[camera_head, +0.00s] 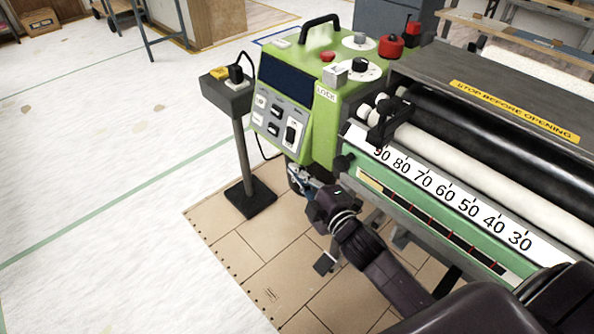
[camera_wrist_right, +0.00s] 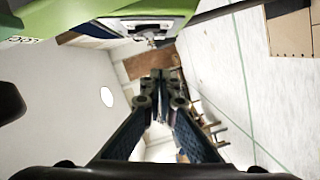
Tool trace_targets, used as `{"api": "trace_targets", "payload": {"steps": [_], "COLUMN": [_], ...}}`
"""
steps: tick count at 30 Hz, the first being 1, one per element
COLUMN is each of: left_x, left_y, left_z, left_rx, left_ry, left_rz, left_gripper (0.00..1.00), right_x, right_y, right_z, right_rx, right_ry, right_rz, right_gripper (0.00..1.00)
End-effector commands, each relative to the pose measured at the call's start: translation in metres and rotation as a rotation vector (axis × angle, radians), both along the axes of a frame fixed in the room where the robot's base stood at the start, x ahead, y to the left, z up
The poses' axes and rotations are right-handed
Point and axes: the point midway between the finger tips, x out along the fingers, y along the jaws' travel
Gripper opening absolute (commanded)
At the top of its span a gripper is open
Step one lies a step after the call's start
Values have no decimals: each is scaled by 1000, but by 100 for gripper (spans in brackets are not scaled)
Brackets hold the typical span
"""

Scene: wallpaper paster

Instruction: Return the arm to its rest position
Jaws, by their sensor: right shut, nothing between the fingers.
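My right arm comes in from the lower right in the head view. Its gripper (camera_head: 300,180) is just below the green control box of the wallpaper paster, in front of the machine's left end. In the right wrist view the two fingers of the gripper (camera_wrist_right: 160,85) come together at their tips, and nothing is between them. From the head view I cannot tell whether the gripper touches the machine. My left gripper is not in view.
The green control box (camera_head: 325,115) has knobs and a red button. The paster's ruler (camera_head: 450,200) and rollers (camera_head: 490,150) extend to the right. A pedestal (camera_head: 240,150) with a plug stands left of the box. Open floor (camera_head: 100,180) lies at left.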

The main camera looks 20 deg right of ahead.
Motion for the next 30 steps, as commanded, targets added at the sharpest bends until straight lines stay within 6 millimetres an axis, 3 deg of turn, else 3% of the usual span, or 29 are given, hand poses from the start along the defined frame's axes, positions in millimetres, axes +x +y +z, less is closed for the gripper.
{"api": "trace_targets", "payload": {"steps": [15, 19, 23, 26, 30], "left_x": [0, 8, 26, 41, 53], "left_y": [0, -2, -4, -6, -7], "left_z": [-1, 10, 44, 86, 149], "left_rx": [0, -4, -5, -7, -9], "left_ry": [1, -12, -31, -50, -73], "left_rz": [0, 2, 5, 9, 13], "left_gripper": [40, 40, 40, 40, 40], "right_x": [-1, -6, -27, -59, -117], "right_y": [0, -2, -8, -12, -10], "right_z": [0, -6, -30, -57, -94], "right_rx": [0, 33, 157, 300, 490], "right_ry": [0, 35, 171, 333, 571], "right_rz": [0, -23, -109, -214, -373], "right_gripper": [0, 0, 0, 0, 0]}}
